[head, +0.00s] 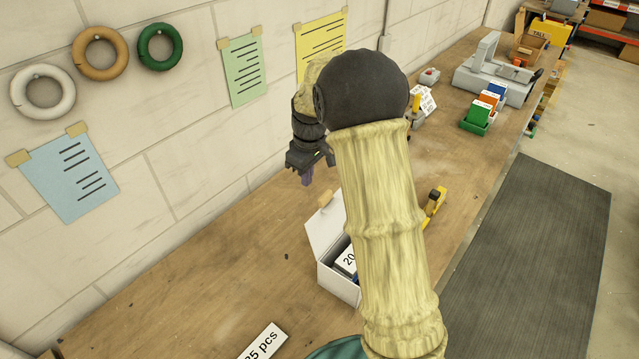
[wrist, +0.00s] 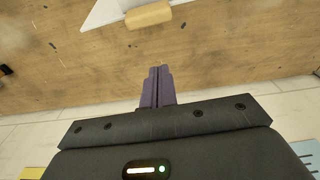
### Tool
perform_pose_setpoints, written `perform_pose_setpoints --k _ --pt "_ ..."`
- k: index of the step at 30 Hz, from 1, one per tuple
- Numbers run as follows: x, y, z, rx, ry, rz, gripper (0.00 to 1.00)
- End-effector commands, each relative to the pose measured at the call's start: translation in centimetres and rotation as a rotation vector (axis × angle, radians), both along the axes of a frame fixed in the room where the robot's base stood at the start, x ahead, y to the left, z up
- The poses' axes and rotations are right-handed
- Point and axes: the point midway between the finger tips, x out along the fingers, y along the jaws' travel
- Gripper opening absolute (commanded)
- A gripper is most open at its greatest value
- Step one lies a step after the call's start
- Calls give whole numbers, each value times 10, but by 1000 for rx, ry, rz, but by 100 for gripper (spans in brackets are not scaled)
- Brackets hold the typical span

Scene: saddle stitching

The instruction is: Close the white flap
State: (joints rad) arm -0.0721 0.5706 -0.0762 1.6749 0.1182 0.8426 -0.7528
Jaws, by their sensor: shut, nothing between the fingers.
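The white flap (head: 325,222) stands raised on the white box (head: 338,283) in the head view, with a tan tab (head: 324,198) at its upper edge. The box is open, and a card reading "20" (head: 347,262) shows inside; my arm hides its right part. In the wrist view, the flap's white corner (wrist: 103,14) and the tan tab (wrist: 148,15) are at the top edge. My gripper (head: 306,178) is above the bench on the wall side of the flap, apart from it. Its purple fingers (wrist: 157,86) are together and empty.
The wooden bench (head: 180,300) runs along the wall. A "25 pcs" sign (head: 262,343) lies at the front. Colored boxes (head: 482,110) and a grey machine (head: 495,70) are farther back. The bench left of the box is clear.

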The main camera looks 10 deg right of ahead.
Motion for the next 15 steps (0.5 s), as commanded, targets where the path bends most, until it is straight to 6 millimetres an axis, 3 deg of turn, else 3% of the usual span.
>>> perform_pose_setpoints --k 5,7,15 --pt "0 1 -30 -1 6 -1 0" --pt "-9 -7 -21 0 1 -3 0" --pt "-28 -23 -18 -1 1 -1 0"
